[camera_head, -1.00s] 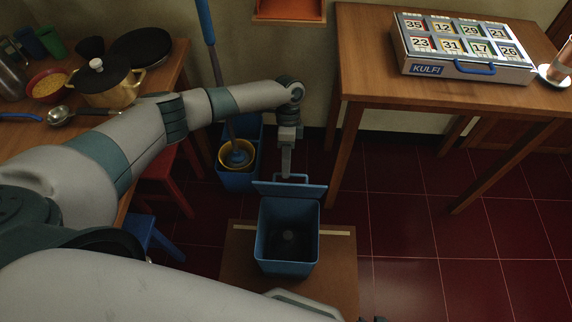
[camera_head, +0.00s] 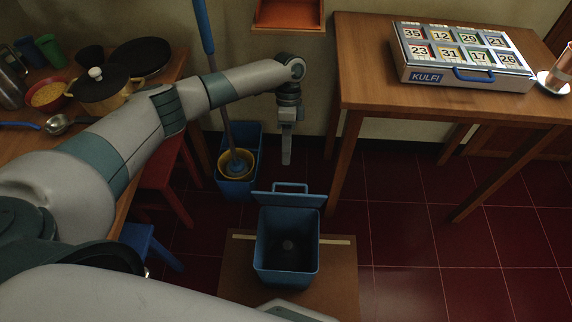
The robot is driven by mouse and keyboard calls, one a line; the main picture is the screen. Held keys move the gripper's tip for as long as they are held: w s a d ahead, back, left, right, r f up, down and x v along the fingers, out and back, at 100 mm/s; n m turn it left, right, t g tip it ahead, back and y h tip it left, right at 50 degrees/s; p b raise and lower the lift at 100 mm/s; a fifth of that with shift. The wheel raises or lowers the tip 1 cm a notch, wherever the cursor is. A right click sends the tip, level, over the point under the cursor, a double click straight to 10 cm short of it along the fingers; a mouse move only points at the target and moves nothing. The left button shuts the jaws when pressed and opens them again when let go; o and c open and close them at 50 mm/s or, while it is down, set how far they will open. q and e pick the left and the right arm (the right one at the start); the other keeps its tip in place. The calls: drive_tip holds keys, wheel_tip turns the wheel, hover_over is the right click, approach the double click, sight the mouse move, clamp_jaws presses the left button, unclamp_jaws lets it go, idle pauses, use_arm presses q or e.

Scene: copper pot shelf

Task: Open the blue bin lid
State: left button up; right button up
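The blue bin (camera_head: 287,268) stands on a low wooden stand, its top open and its dark inside showing. The blue bin lid (camera_head: 288,200) is raised along the bin's far edge. A loop handle (camera_head: 291,185) sticks up from the lid's upper edge. My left gripper (camera_head: 286,158) points down just above and behind the handle, apart from it and holding nothing that I see. Its fingers are seen as one narrow shape, so their opening cannot be told. My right gripper is not in view.
The low stand (camera_head: 335,280) carries the bin. A blue bucket (camera_head: 240,180) with a mop and yellow pot is behind left. Red and blue stools stand at left. A wooden table (camera_head: 375,95) with a KULFI case (camera_head: 465,60) is at right. Open red floor lies right of the bin.

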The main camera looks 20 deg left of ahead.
use_arm(q)
drive_tip(key=v, duration=0.9)
drive_tip(key=shift+b, duration=0.35)
drive_tip(key=shift+r, duration=0.1)
